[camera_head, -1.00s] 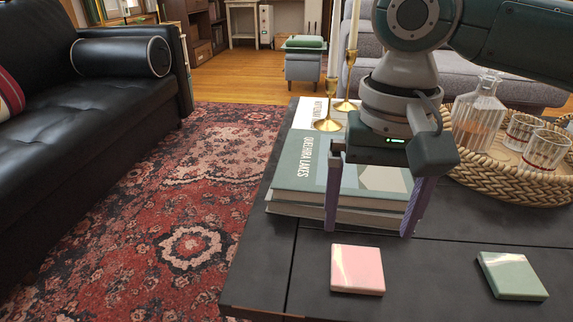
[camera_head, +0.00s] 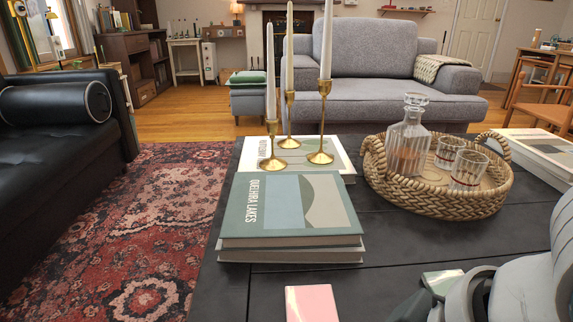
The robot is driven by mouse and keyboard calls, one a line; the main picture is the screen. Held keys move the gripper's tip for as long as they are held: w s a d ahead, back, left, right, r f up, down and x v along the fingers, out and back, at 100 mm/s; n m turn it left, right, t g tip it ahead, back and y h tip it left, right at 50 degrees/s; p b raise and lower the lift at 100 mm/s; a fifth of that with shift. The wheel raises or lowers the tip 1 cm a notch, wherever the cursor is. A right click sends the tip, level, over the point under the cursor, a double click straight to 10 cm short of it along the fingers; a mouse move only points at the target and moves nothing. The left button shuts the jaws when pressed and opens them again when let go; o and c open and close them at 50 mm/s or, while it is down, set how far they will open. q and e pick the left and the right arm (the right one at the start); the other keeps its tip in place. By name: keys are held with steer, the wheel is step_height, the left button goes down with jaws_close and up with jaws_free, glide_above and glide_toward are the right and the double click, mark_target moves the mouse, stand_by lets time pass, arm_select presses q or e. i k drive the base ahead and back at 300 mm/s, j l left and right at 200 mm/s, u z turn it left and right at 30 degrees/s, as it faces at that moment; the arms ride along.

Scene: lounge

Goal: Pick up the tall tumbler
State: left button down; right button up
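Two clear glasses stand in the woven tray (camera_head: 430,207) on the dark coffee table. The nearer glass (camera_head: 468,172) is at the tray's front right, and the other glass (camera_head: 448,150) stands behind it to the left. Both have reddish bands. I cannot tell for certain which one is the tall tumbler. A stoppered glass decanter (camera_head: 408,145) stands to their left in the tray. My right arm shows at the lower right corner, in front of the tray and apart from it. Its fingertips are out of the picture. My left gripper is not in view.
Stacked books (camera_head: 290,212) lie left of the tray, with brass candlesticks holding tall white candles (camera_head: 326,45) behind. More books (camera_head: 540,152) lie at the right.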

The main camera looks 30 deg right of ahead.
mark_target(469, 167)
steer(key=z, duration=2.05)
steer(key=l, duration=0.1)
